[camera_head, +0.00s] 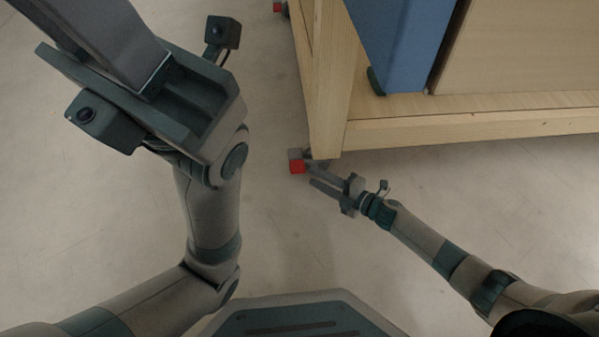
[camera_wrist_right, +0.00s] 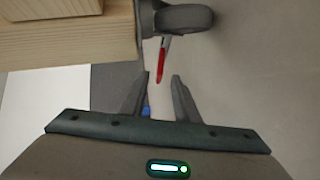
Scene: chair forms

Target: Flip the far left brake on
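A red brake lever (camera_head: 297,165) sits on the caster at the near left corner of the wooden cart. Another red brake (camera_head: 277,7) shows at the far left corner, at the top edge of the head view. My right gripper (camera_head: 314,184) is open and empty, just beside the near brake. In the right wrist view, the near brake (camera_wrist_right: 162,62) points down from its dark caster wheel (camera_wrist_right: 185,18), just beyond the gap between my open fingertips (camera_wrist_right: 162,80). Contact cannot be told. My left gripper (camera_head: 150,85) is raised close to the head camera; its finger opening is unclear.
The wooden cart frame (camera_head: 440,133) stands at the upper right, with its leg (camera_head: 333,85) above the near caster. A blue panel (camera_head: 400,40) stands on its shelf. The pale floor (camera_head: 270,100) is clear left of the cart.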

